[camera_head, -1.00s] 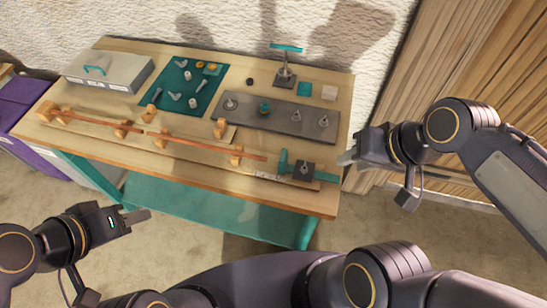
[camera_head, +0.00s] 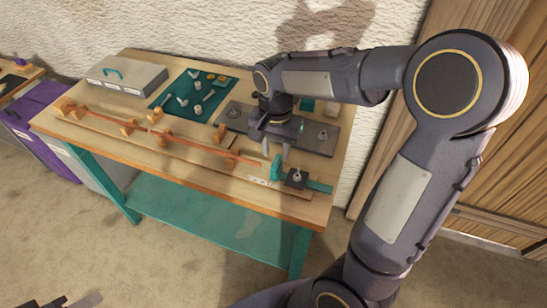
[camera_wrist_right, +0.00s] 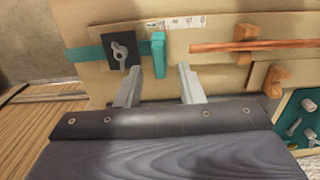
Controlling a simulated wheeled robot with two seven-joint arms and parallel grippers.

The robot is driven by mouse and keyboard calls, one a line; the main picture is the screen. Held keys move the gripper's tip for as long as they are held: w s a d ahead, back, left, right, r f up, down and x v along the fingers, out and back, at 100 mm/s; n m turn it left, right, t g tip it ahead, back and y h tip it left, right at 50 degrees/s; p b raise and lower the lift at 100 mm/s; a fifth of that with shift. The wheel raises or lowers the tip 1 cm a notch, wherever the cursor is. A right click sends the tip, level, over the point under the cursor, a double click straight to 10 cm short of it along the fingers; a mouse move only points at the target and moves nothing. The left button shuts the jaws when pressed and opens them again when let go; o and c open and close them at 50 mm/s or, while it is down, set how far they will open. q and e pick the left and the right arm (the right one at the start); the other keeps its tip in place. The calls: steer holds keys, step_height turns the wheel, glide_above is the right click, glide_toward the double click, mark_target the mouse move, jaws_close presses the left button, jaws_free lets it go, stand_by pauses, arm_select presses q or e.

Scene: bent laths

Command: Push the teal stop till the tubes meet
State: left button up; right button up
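The teal stop (camera_head: 276,168) is an upright plate on a teal slide at the bench's front right. In the right wrist view the stop (camera_wrist_right: 158,55) stands apart from the near end of the right copper tube (camera_wrist_right: 255,45). My left gripper (camera_head: 85,301) is mostly cut off at bottom left.
A dark clamp block with a knob (camera_head: 297,178) sits on the slide right of the stop. A wooden support (camera_head: 231,158) holds the tube near the stop. Behind are a grey plate (camera_head: 318,140), a teal mat with small parts (camera_head: 215,97) and a grey box (camera_head: 125,78).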

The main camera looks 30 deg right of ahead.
mark_target(276, 160)
steer(key=shift+f, duration=1.65)
steer(key=shift+c, duration=0.4)
jaws_close()
